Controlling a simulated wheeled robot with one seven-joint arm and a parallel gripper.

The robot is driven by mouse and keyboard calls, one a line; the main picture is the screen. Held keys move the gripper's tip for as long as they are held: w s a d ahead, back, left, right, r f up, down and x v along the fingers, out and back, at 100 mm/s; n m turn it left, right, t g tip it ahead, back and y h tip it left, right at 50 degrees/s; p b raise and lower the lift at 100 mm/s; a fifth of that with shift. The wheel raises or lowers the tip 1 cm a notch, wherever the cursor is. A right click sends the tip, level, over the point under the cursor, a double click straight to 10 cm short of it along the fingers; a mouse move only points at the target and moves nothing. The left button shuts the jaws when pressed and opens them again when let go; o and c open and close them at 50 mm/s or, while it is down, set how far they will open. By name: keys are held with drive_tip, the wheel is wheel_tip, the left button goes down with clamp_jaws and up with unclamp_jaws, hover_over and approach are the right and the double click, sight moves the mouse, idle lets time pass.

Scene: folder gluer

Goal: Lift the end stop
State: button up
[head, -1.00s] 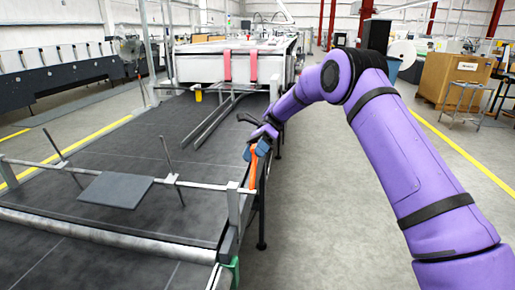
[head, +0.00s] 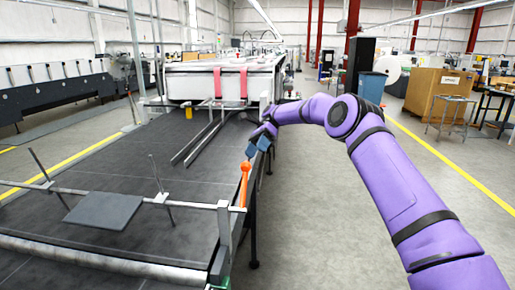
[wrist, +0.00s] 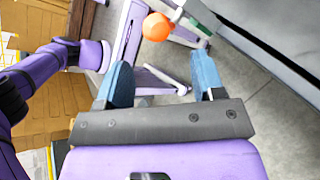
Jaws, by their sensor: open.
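The end stop is a dark grey plate (head: 103,209) hung at a crossbar (head: 115,194) over the black belt bed. An orange lever (head: 243,185) with a ball knob stands nearly upright at the bar's right end. My gripper (head: 257,146) is open and empty, just above and beyond the knob, apart from it in the head view. In the wrist view, the orange knob (wrist: 156,27) lies beyond the blue fingertips (wrist: 164,74), nearer the left finger. The plate is out of the wrist view.
Two thin rods (head: 161,190) stick up from the crossbar. The long belt bed (head: 120,165) runs back to a white machine (head: 220,82) with two red straps. The grey floor (head: 320,220) right of the bed is clear.

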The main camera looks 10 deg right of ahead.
drive_tip(key=shift+w+d+r, duration=0.2)
drive_tip(key=shift+d, duration=0.05)
idle(0.3)
drive_tip(key=s+d+r+n+t+h, duration=0.2)
drive_tip(key=s+r+n+t+h, duration=0.45)
drive_tip(key=s+r, duration=1.3)
drive_tip(key=s+d+f+n+t, duration=0.1)
drive_tip(key=s+d+n+t, duration=0.1)
drive_tip(key=s, duration=0.8)
drive_tip(key=s+d+f+n+t, duration=0.2)
drive_tip(key=s+d, duration=0.4)
drive_tip(key=s, duration=0.4)
drive_tip(key=s+d+f+n+t, duration=0.2)
drive_tip(key=s+d+n+t, duration=0.2)
drive_tip(key=s, duration=0.6)
drive_tip(key=shift+s+d+f+t+h, duration=0.15)
drive_tip(key=shift+d+t+h, duration=0.3)
drive_tip(key=shift+t, duration=0.3)
drive_tip(key=shift+n, duration=0.25)
